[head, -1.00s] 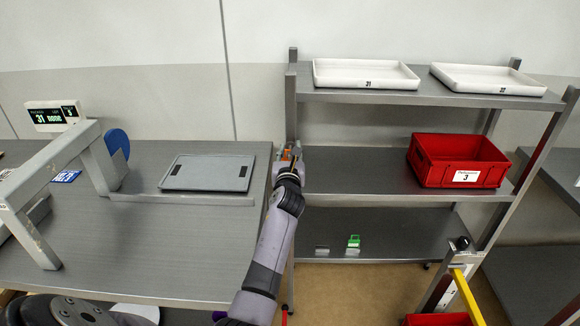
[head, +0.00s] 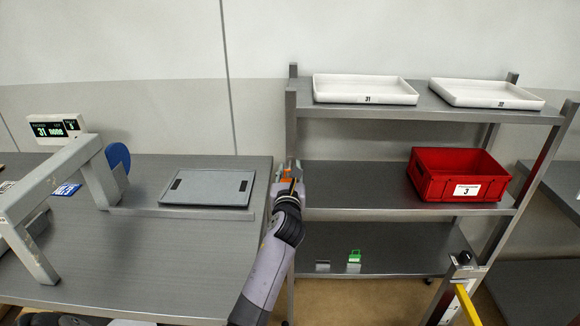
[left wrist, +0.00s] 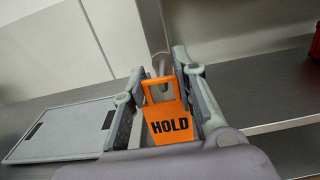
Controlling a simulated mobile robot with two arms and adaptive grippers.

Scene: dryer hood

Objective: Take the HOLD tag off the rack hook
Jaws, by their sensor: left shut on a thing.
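The orange HOLD tag (left wrist: 170,122) is upright between the fingers of my left gripper (left wrist: 160,88), its black lettering facing the left wrist camera. A grey hook (left wrist: 158,68) on the rack post shows at the opening in the tag's top; I cannot tell whether the tag still hangs on it. In the head view my left gripper (head: 289,174) is shut on the tag beside the left front post of the grey rack (head: 350,204). Only a bit of orange (head: 286,171) shows there. My right gripper is not in view.
A workbench (head: 150,250) with a grey lid (head: 208,187) stands left of the rack. White trays (head: 364,98) are on the top shelf and a red crate (head: 440,188) is on the middle one. A green item (head: 354,256) sits on the lowest shelf.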

